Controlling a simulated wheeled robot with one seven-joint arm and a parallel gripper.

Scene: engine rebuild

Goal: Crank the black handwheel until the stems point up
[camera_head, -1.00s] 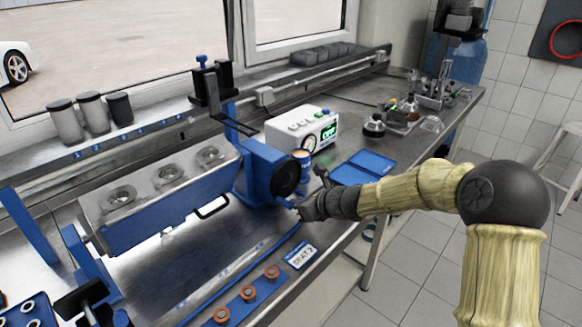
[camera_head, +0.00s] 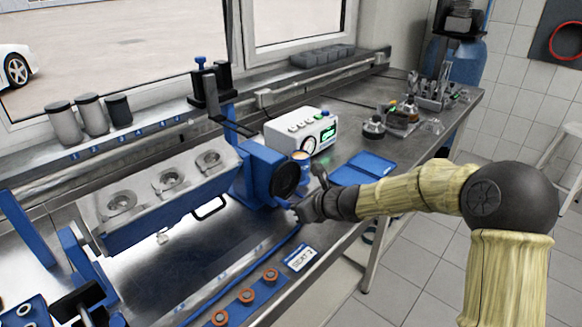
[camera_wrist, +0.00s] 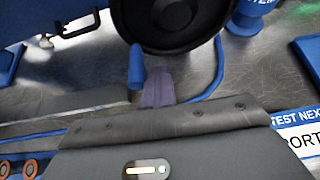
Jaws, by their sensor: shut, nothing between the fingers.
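The black handwheel (camera_head: 285,180) is on the blue gearbox (camera_head: 258,172) at the right end of the cradle. In the wrist view the wheel (camera_wrist: 170,22) fills the top centre, with a blue crank handle (camera_wrist: 137,68) at its lower left. The grey cylinder head (camera_head: 155,190) lies tilted in the cradle, with round ports on its upper face. Small bits show under it, too small to identify as stems. My gripper (camera_head: 297,208) is just below the wheel. Its fingers (camera_wrist: 158,84) are shut and empty, just right of the handle; contact is unclear.
A white instrument box (camera_head: 300,130) and a blue tray (camera_head: 363,168) stand behind my gripper. A blue strip with copper-coloured rings (camera_head: 247,296) and a label card (camera_head: 301,257) lie at the bench's front edge. Grey canisters (camera_head: 90,116) stand by the window.

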